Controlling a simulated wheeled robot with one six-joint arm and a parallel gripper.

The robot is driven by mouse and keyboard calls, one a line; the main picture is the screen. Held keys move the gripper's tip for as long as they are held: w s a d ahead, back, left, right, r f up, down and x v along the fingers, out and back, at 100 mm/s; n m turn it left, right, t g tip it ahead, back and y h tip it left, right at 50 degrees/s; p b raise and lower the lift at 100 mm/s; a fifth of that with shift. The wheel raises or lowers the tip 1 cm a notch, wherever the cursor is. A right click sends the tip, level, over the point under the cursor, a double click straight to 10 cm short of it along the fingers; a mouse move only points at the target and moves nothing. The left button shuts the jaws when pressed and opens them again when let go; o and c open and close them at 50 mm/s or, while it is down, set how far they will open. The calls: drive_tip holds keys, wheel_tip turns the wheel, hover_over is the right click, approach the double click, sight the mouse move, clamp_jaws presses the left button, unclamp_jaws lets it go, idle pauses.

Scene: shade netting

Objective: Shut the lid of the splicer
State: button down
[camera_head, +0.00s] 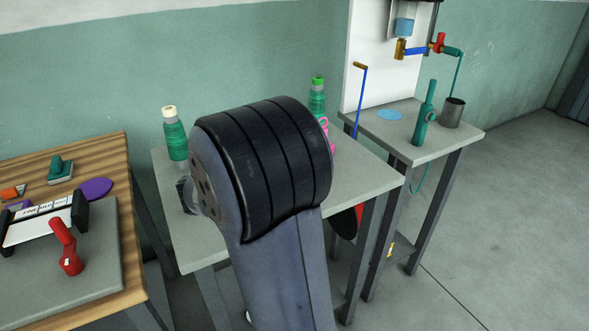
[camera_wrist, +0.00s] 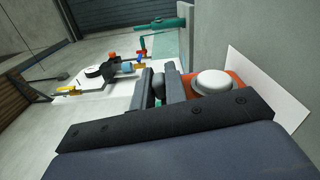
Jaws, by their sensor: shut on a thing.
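My gripper (camera_wrist: 159,75) shows in the wrist view, its two grey fingers close together on a small dark piece (camera_wrist: 158,90). I cannot tell for sure what that piece belongs to. Right beside the fingers is an orange-red body (camera_wrist: 237,77) with a white round cap (camera_wrist: 212,82); it may be the splicer, but its lid cannot be made out. In the head view my arm covers the middle of the centre table (camera_head: 365,182), so my gripper and whatever it holds are hidden there.
Green bobbins (camera_head: 176,139) stand at the back of the centre table, and a pink item (camera_head: 323,124) shows just right of my arm. The left wooden table (camera_head: 118,150) holds a device with a red lever (camera_head: 67,250). Floor at right is clear.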

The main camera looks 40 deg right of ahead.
drive_tip(key=shift+f, duration=0.1)
idle(0.3)
drive_tip(key=c, duration=1.4)
unclamp_jaws()
drive_tip(key=shift+c, duration=0.2)
